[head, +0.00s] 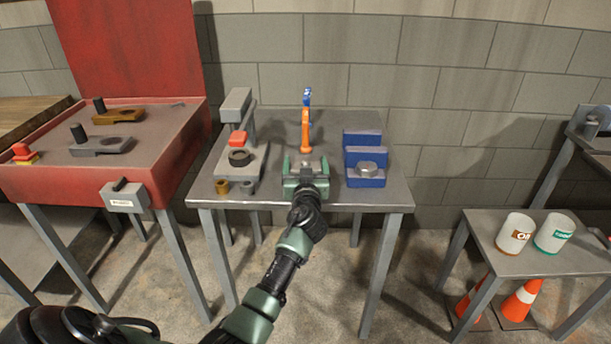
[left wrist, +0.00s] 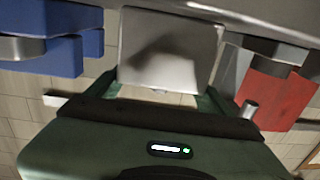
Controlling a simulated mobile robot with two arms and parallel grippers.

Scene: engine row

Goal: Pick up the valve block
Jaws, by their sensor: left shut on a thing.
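My left gripper (head: 305,170) is at the front middle of the grey table, with its fingers pointing away from me. It is shut on a plain grey block, which I take for the valve block (left wrist: 168,48). The block fills the space between the two fingers in the left wrist view. In the head view the gripper mostly hides it, and I cannot tell whether it touches the table top. My right gripper is not in view.
An orange upright piece with a blue top (head: 305,132) stands just behind the gripper. A blue stepped fixture (head: 365,158) is to the right, a grey press with a red part (head: 238,138) to the left. A red bench (head: 160,165) stands further left. Cans (head: 515,233) stand on a low right table.

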